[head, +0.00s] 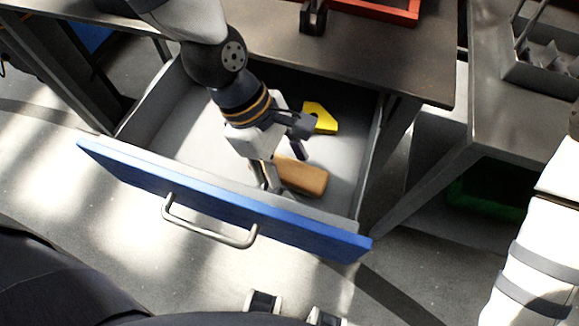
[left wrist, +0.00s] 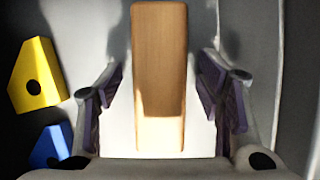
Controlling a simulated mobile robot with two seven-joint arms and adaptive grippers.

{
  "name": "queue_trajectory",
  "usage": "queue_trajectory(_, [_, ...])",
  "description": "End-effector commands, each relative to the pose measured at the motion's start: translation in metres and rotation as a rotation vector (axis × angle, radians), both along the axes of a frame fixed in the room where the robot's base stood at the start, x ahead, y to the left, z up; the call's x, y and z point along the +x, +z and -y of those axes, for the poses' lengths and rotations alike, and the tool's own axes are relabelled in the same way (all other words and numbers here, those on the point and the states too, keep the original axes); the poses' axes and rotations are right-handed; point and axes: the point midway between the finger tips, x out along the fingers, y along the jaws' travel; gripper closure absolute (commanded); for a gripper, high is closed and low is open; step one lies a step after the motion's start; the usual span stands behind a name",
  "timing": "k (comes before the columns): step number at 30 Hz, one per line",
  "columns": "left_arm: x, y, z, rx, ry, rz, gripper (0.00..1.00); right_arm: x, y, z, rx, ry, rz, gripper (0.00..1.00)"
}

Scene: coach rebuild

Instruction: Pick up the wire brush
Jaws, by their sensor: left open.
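The wire brush shows as a long wooden block (head: 304,176) lying in the open drawer, near the drawer's front. Its bristles cannot be seen. My left gripper (head: 281,168) reaches down into the drawer over the brush and partly covers its left end. In the left wrist view the brush's wooden back (left wrist: 159,60) lies lengthwise between the two open fingers. A gap shows on each side of it, and neither finger visibly touches it. My right gripper is not seen; only a white part of my right arm shows at the right edge of the head view.
The grey drawer with a blue front (head: 205,190) hangs open under a dark workbench (head: 390,60). A yellow block with a hole (head: 322,118) lies behind the brush. A blue block (left wrist: 50,148) shows in the left wrist view. The drawer walls stand close around the gripper.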

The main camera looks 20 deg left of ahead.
Motion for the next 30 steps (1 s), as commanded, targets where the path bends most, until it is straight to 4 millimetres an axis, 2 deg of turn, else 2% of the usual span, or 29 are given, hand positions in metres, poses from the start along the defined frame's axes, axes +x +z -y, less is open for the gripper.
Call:
queue_trajectory(23, [0.0005,-0.0033,-0.0003,0.001,-0.001,0.004,0.39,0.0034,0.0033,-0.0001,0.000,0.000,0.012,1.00])
queue_trajectory(26, [0.0004,-0.0033,-0.0003,0.001,-0.001,0.003,0.57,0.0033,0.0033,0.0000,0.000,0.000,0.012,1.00])
queue_trajectory(30, [0.0007,-0.0036,-0.0003,0.000,-0.001,0.004,0.89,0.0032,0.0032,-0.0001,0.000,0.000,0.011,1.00])
